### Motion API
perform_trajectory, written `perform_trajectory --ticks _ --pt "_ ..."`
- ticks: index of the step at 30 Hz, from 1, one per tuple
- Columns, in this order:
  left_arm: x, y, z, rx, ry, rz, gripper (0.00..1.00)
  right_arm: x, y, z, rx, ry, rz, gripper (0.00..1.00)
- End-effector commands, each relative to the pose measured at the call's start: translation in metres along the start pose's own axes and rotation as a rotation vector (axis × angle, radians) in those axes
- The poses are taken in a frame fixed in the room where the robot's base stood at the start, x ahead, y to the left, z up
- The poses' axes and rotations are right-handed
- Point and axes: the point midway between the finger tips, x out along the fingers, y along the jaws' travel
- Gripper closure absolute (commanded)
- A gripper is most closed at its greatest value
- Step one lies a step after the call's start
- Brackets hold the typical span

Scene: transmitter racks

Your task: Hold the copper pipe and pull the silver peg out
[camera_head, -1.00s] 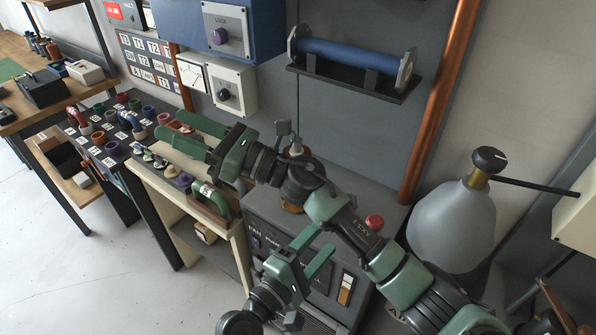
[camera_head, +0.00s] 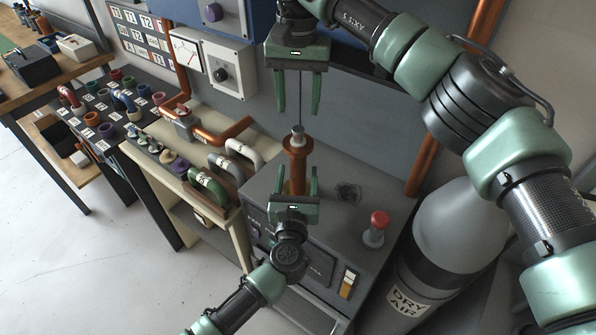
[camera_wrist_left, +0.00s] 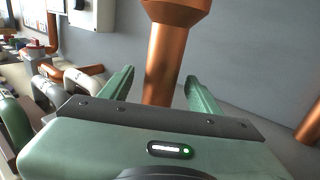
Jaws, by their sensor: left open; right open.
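The copper pipe (camera_head: 297,160) stands upright on the grey cabinet, with a wider collar at its top. The silver peg (camera_head: 298,133) sticks up out of the pipe's top. My left gripper (camera_head: 298,175) is open, low at the pipe, one finger on each side. In the left wrist view the copper pipe (camera_wrist_left: 165,60) rises between the fingers, with gaps on both sides; the peg is out of that view. My right gripper (camera_head: 298,113) is open and empty, pointing down just above the peg, fingertips to either side of its line.
A red-topped knob (camera_head: 377,225) stands on the grey cabinet (camera_head: 335,235) right of the pipe. A grey bottle (camera_head: 455,235) is further right. A bench (camera_head: 165,140) with copper and coloured handles is at left. A thick copper wall pipe (camera_head: 425,165) runs behind.

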Motion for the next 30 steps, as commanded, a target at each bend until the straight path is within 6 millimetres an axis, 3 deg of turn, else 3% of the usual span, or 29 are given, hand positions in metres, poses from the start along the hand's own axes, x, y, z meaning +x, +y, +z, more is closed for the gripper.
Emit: perform_trajectory --ticks 3,9,19,20,26,30 --pt "0.020 0.000 0.001 0.003 -0.002 0.000 0.38 0.000 0.000 0.000 0.001 -0.001 -0.002 0.50" --pt "0.038 0.000 0.001 0.002 -0.001 -0.001 0.38 0.000 0.000 0.000 0.001 -0.001 -0.003 0.50" --pt "0.042 0.000 0.000 0.002 0.000 -0.001 0.38 0.000 -0.001 0.000 0.001 -0.001 -0.003 0.50" --pt "0.042 0.000 0.000 0.002 0.000 -0.001 0.44 0.000 -0.001 0.000 0.001 -0.001 -0.003 0.50" --pt "0.042 0.000 0.000 0.002 0.000 -0.001 0.99 0.000 -0.001 0.000 0.001 -0.001 -0.003 0.50" --pt "0.042 0.000 0.000 0.002 0.000 -0.001 1.00 0.000 -0.001 0.000 0.001 -0.001 -0.003 0.50"
